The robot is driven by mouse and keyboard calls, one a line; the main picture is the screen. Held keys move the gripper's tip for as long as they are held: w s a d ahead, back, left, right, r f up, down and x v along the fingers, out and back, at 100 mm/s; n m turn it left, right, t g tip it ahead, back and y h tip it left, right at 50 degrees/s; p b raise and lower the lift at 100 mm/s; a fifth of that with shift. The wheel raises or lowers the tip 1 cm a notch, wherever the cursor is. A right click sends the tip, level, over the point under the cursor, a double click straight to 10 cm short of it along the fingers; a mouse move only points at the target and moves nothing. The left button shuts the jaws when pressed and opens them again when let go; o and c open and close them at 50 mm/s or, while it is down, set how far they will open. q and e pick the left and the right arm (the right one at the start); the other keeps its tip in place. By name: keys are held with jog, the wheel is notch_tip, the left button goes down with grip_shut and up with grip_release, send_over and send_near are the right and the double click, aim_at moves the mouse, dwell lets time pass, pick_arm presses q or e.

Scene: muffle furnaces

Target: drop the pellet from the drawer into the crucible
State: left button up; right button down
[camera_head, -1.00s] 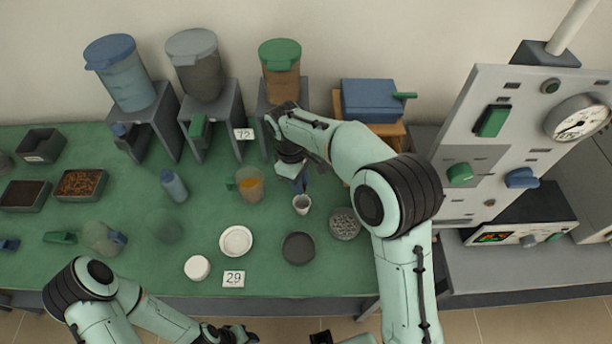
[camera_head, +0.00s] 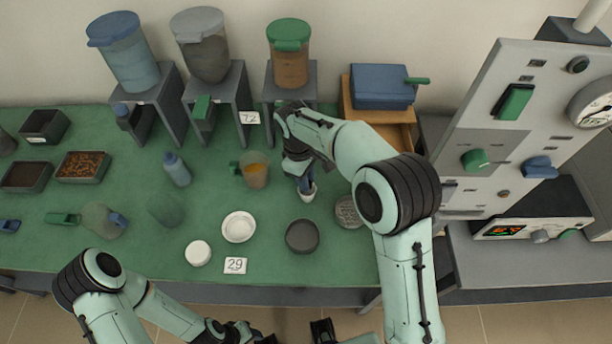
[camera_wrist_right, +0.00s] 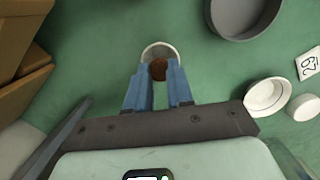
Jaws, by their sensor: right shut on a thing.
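The small white crucible (camera_head: 308,195) stands on the green table, partly hidden by my right gripper (camera_head: 304,184). In the right wrist view its pale rim (camera_wrist_right: 160,47) shows just beyond the blue fingertips. The brown round pellet (camera_wrist_right: 158,70) is between the tips of my right gripper (camera_wrist_right: 158,76), which is shut on it. The pellet overlaps the crucible's opening in that view; its exact height there I cannot tell. The wooden drawer unit (camera_head: 402,131) stands behind my right arm, under a blue box. My left gripper (camera_head: 235,333) is at the bottom edge, its jaws unclear.
A dark round dish (camera_head: 302,236), a grey-filled dish (camera_head: 348,212), a white dish (camera_head: 239,227) and a beaker of orange liquid (camera_head: 254,170) surround the crucible. Dispensers on grey stands line the back. The furnace panel (camera_head: 520,130) rises at the right.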

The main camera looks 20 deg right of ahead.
pick_arm(q)
jog(key=shift+w+r+p, duration=0.25)
jog(key=shift+r+p, duration=0.1)
jog(key=shift+r, duration=0.05)
dwell(0.9)
pick_arm(e)
jog(key=c, duration=0.9)
grip_release()
jog(key=shift+r, duration=0.1)
jog(key=shift+r+p, duration=1.65)
jog(key=shift+r, duration=1.35)
pick_arm(q)
jog(key=w+r, duration=0.1)
jog(key=r, duration=0.1)
jog(key=w+r, duration=0.2)
jog(key=shift+r, duration=0.15)
jog(key=shift+s, duration=0.1)
pick_arm(e)
jog(key=shift+f, duration=0.1)
